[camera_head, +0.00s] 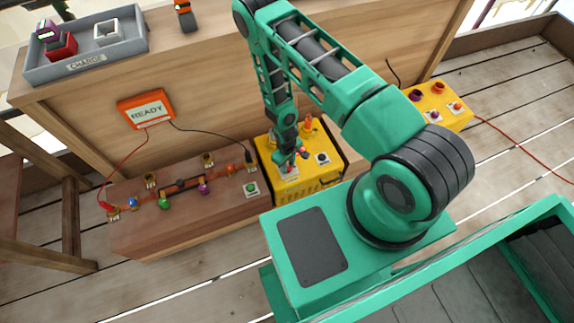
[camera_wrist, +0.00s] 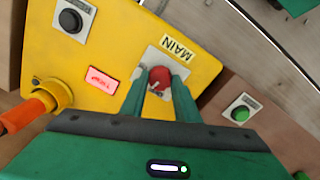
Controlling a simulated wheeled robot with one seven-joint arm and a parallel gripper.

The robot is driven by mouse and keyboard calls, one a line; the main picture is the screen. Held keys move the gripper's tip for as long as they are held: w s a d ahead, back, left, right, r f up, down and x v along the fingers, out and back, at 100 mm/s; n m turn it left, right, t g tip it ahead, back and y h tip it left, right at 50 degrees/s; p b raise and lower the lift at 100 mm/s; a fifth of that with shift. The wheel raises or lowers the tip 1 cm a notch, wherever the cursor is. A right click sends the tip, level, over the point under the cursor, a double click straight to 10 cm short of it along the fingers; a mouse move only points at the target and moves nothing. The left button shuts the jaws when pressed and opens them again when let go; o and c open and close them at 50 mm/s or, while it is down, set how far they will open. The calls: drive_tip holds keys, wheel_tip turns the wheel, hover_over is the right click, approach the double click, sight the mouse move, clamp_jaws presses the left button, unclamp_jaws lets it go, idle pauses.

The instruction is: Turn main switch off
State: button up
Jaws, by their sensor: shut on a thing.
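The yellow box (camera_head: 318,185) stands at the right end of the low wooden bench, and its top fills much of the wrist view (camera_wrist: 105,40). A red rotary knob (camera_wrist: 159,80) sits on a pale plate beside the label MAIN (camera_wrist: 178,47). My gripper (camera_wrist: 159,90) has its two green fingers on either side of the knob and is shut on it. In the head view my gripper (camera_head: 292,158) is over the box top and mostly hides the knob. A small red lit sign (camera_wrist: 101,78) glows on the box; its text is hard to read.
A black button (camera_wrist: 70,18) and an orange plug or post (camera_wrist: 35,108) are on the same box. A green button (camera_wrist: 240,112) is on the bench beside it. An orange READY panel (camera_head: 146,110), several coloured parts and cables lie left. Another yellow box (camera_head: 440,103) is right.

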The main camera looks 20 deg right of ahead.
drive_tip(key=shift+w+n, duration=0.1)
drive_tip(key=shift+n, duration=1.5)
drive_tip(key=o, duration=1)
drive_tip(key=shift+o, duration=0.2)
wheel_tip(320, 180, up, 11)
drive_tip(key=shift+s+a, duration=0.2)
drive_tip(key=shift+f, duration=0.1)
